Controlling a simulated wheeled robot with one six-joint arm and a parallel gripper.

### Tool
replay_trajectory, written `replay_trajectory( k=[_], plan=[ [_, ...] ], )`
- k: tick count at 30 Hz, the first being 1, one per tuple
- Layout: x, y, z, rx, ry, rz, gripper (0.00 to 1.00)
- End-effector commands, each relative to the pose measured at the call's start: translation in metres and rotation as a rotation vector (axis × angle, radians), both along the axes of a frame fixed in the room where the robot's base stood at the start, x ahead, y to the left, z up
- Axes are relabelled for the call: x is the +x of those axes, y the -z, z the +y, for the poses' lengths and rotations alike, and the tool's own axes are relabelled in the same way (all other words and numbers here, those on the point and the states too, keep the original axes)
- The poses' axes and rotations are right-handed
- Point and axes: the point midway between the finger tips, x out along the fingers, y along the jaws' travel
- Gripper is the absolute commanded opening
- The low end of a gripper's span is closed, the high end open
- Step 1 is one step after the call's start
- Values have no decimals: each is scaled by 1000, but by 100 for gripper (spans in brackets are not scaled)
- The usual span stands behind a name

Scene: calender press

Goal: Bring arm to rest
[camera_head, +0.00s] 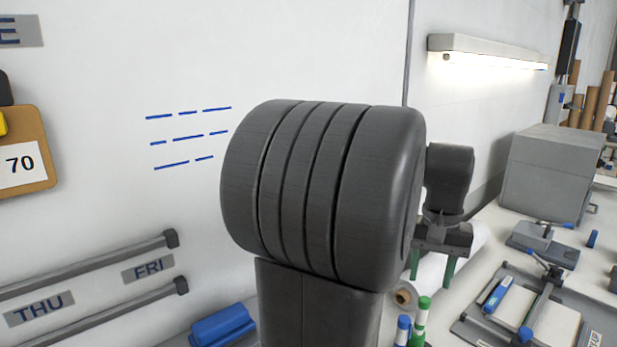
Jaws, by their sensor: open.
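My arm fills the middle of the view, with a large dark ribbed joint close to the camera. My gripper (431,276) shows partly behind it, to the right, pointing down with two green fingers. The fingers are apart and I see nothing held between them. A white roll (478,243) lies behind the gripper; I cannot tell whether they touch. Part of the wrist and the bench below is hidden by my own arm.
A blue marker (402,332), a green marker (420,322) and a brown-cored roll (405,296) are below the gripper. A grey box (552,170) and a cutting device (541,245) stand at right. A whiteboard (110,215) with rails is at left; a lit lamp (490,52) hangs above.

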Motion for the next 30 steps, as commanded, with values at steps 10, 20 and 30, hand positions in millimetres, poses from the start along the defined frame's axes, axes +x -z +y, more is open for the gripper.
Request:
replay_trajectory(
  k=[10,20,30],
  plan=[
    [0,69,0,2,0,4,45],
    [0,87,0,0,0,-1,45],
    [0,86,0,0,0,-1,45]
  ],
)
